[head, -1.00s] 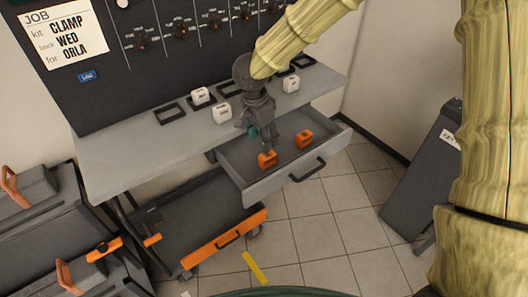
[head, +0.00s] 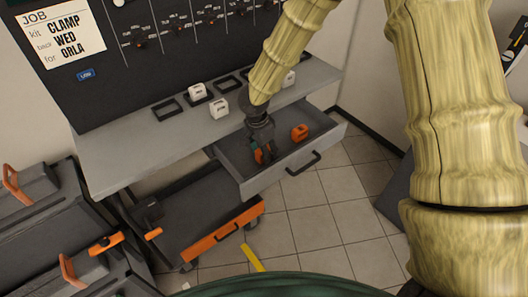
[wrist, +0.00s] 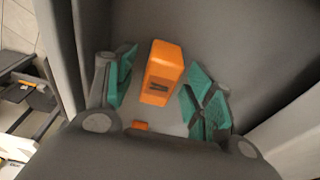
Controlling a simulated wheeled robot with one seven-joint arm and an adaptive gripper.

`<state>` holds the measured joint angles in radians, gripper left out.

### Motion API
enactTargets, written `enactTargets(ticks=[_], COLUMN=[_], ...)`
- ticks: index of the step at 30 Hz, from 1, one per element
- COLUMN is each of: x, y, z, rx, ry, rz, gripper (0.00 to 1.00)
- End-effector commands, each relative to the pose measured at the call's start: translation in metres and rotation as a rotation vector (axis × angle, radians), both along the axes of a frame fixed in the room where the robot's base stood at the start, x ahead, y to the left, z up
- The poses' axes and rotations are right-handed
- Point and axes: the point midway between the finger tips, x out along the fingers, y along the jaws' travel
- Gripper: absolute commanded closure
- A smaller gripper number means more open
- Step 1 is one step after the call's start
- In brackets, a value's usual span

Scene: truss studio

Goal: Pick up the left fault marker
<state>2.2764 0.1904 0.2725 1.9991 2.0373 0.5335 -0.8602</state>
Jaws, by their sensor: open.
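The left fault marker is an orange block (wrist: 162,72) with a dark mark on its face, lying in the open grey drawer (head: 252,187). In the wrist view it stands between the teal pads of my open gripper (wrist: 160,92), with a gap to the pads on both sides. In the head view my gripper (head: 263,154) is down inside the drawer and hides most of this marker (head: 259,156). A second orange marker (head: 299,132) sits in the drawer to the right, clear of my gripper.
White blocks (head: 219,109) and dark square frames (head: 167,109) are on the grey worktop (head: 130,150) above the drawer. The drawer walls are close around my gripper. An orange-edged cart (head: 225,234) stands below, and tool cases (head: 40,235) are at left.

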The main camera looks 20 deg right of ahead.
Motion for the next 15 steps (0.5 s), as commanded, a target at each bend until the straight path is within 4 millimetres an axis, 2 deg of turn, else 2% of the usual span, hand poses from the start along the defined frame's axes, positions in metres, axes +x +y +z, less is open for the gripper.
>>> enactTargets(ticks=[5, 12, 15], x=[0.001, 0.001, 0.001], y=[-0.0015, -0.0016, -0.0016], z=[-0.0082, -0.0093, -0.0092], rx=[-0.001, 0.001, 0.0], ry=[-0.001, -0.002, -0.001], rz=[0.0, -0.001, -0.001], gripper=[0.46, 0.46, 0.63])
